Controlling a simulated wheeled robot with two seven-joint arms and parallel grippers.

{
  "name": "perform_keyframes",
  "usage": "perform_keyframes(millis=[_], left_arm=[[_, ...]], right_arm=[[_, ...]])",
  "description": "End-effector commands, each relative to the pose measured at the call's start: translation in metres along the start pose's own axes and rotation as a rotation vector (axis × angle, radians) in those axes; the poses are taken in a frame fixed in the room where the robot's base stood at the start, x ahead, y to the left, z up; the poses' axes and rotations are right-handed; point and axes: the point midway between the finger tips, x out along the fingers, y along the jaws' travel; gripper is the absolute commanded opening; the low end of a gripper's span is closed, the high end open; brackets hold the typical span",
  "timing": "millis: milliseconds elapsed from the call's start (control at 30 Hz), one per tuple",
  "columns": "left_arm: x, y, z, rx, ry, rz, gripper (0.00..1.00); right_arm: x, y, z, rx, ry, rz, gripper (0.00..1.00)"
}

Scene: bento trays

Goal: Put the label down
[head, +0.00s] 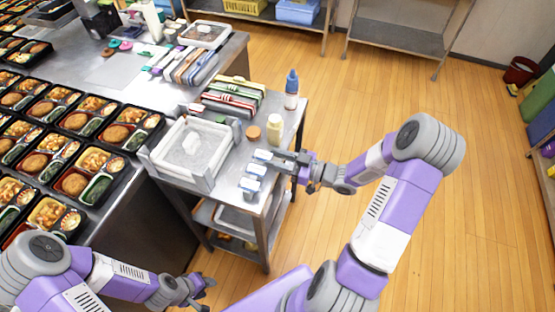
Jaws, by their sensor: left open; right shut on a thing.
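Small white-and-blue label pieces stand in a short row at the right front of the small side table, a middle one (255,170) and a front one (249,185). My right gripper (275,157) reaches in from the right over the table edge and is shut on a label (262,155) at the back end of the row. I cannot tell whether this label touches the table. My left gripper (205,291) is open and empty, low at the bottom of the view, away from the side table's top.
A white tray (156,155) fills the table's left part. A cream bottle (274,128), a blue-capped bottle (291,92) and a brown round lid (253,132) stand behind the labels. Several filled bento trays (133,143) cover the counter at left.

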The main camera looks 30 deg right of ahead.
Motion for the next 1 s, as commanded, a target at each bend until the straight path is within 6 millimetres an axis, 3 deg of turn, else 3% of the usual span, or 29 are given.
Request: perform_keyframes(millis=[267, 300, 467, 833, 1000], left_arm=[[0.003, -0.001, 0.000, 0.000, 0.000, 0.000, 0.43], [0.003, -0.001, 0.000, 0.000, 0.000, 0.000, 0.43], [0.002, -0.001, 0.000, 0.000, 0.000, 0.000, 0.43], [0.005, -0.002, 0.000, 0.000, 0.000, 0.000, 0.43], [-0.004, 0.002, 0.000, 0.000, 0.000, 0.000, 0.43]], right_arm=[[0.000, 0.000, 0.004, 0.000, 0.000, 0.000, 0.08], [0.000, 0.000, 0.004, 0.000, 0.000, 0.000, 0.37], [0.000, 0.000, 0.003, 0.000, 0.000, 0.000, 0.61], [-0.002, 0.001, 0.004, 0.000, -0.002, 0.002, 0.61], [-0.030, 0.001, 0.001, 0.000, -0.002, 0.004, 0.61]])
